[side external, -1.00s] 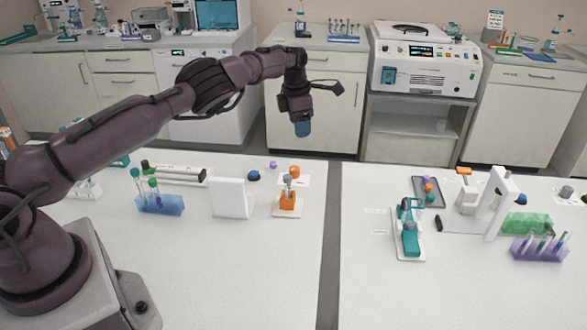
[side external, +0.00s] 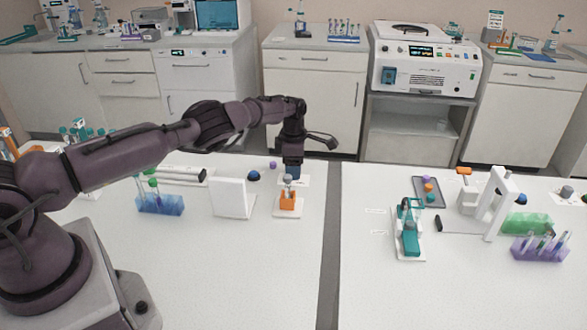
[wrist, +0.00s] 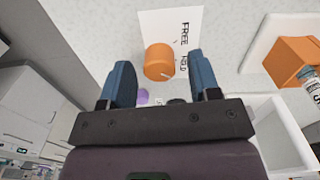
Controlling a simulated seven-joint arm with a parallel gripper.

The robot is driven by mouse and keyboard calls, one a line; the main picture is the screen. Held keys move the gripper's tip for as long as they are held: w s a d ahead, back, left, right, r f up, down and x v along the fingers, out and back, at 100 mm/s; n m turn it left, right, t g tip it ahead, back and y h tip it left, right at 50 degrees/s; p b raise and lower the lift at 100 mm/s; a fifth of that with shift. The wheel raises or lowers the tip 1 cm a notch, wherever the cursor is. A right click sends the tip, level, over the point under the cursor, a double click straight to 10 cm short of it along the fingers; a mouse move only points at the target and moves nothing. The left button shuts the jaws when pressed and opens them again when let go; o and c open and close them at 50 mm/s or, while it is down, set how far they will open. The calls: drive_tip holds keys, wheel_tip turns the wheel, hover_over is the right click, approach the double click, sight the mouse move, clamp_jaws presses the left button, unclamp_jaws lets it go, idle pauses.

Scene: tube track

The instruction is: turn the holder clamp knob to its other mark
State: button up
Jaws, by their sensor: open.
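The orange clamp knob (wrist: 158,61) stands on a white card (wrist: 188,18) printed FREE and HOLD. A short white line shows at the knob's lower right edge, on the side nearer the word HOLD. My gripper (wrist: 159,66) is open, its blue fingers apart on the left and right of the knob in the wrist view. I cannot tell whether they are down at its height. In the side view my gripper (side external: 293,172) points down over the card and hides the knob. The orange holder (side external: 288,201) with a grey-topped tube stands just in front; it also shows in the wrist view (wrist: 292,62).
A white upright panel (side external: 231,197) stands left of the holder. A blue rack (side external: 160,206) with tubes is further left. A dark blue round item (side external: 254,175) and a purple one (side external: 273,165) lie close to the gripper.

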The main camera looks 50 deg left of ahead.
drive_tip(key=shift+f, duration=0.4)
drive_tip(key=shift+c, duration=0.4)
drive_tip(key=c, duration=0.8)
drive_tip(key=shift+c, duration=0.2)
drive_tip(key=shift+n, duration=0.3)
drive_tip(key=n, duration=0.6)
drive_tip(key=shift+d, duration=0.1)
drive_tip(key=n, duration=0.4)
drive_tip(key=shift+r+n, duration=0.1)
drive_tip(key=shift+n, duration=1.5)
